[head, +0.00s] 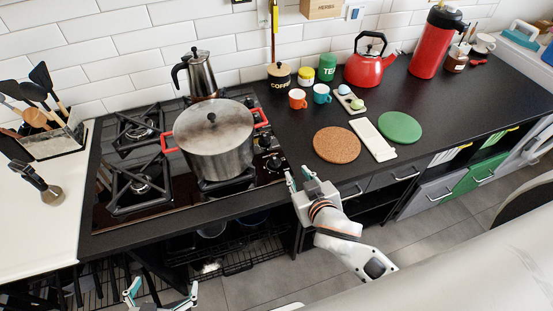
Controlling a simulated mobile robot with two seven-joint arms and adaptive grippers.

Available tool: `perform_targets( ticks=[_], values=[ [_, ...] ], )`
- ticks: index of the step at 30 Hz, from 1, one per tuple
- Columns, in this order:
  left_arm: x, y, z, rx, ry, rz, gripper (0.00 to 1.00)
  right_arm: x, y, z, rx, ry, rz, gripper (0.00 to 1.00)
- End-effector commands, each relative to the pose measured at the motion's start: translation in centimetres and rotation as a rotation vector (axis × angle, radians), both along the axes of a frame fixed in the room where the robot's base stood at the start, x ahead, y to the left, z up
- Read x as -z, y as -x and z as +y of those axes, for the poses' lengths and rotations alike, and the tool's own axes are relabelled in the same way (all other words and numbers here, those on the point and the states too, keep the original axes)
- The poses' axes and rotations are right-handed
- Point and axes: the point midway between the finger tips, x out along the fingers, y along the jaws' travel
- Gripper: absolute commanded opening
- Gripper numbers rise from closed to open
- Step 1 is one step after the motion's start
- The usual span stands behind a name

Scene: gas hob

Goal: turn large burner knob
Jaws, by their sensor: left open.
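The black hob (150,205) is set in the dark counter at the left. Its small dark knobs (273,163) line its right side, beside the large steel pot (214,145). I cannot tell which knob serves the large burner, or how any knob is turned. My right gripper (298,176) is at the counter's front edge, just below and right of the knobs. Its fingertips are apart, with nothing seen between them. My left gripper (163,292) is open and empty at the bottom edge, in front of the counter and away from the knobs.
A moka pot (199,75) stands behind the steel pot. A cork mat (337,145), a white board (373,139) and a green mat (400,127) lie right of the hob. Mugs, a red kettle (369,66) and jars stand behind them. An open rack (235,255) is below the hob.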

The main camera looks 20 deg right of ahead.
Motion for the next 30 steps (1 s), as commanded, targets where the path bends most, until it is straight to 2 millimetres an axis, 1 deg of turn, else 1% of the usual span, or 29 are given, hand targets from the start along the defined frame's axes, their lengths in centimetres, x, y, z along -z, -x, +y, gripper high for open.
perform_targets(
  ticks=[1,3,7,11,18,22,26,30],
  values=[
    [0.0,0.0,0.0,-0.001,0.001,0.001,1.0,-0.3,-0.7,1.0,-0.005,-0.035,-0.025,0.26],
    [0.1,0.1,0.0,-0.001,0.002,0.003,1.0,-0.6,-1.3,2.1,-0.008,-0.085,-0.051,0.26],
    [0.1,0.2,0.0,-0.001,0.002,0.003,1.0,-0.9,-2.0,3.4,-0.014,-0.144,-0.08,0.26],
    [0.1,0.2,0.0,-0.002,0.001,0.003,1.0,-0.7,-2.9,3.6,-0.015,-0.153,-0.085,0.26],
    [0.1,0.2,0.1,-0.003,-0.001,0.006,1.0,0.7,-6.2,3.7,-0.015,-0.15,-0.084,0.26],
    [0.2,0.3,0.1,-0.004,-0.001,0.008,1.0,1.4,-7.8,3.7,-0.015,-0.15,-0.083,0.26],
    [0.3,0.3,0.2,-0.005,-0.002,0.009,1.0,1.8,-8.8,3.7,-0.015,-0.151,-0.082,0.26],
    [0.3,0.3,0.2,-0.005,-0.002,0.009,1.0,2.0,-9.2,3.8,-0.014,-0.151,-0.081,0.26]
  ],
)
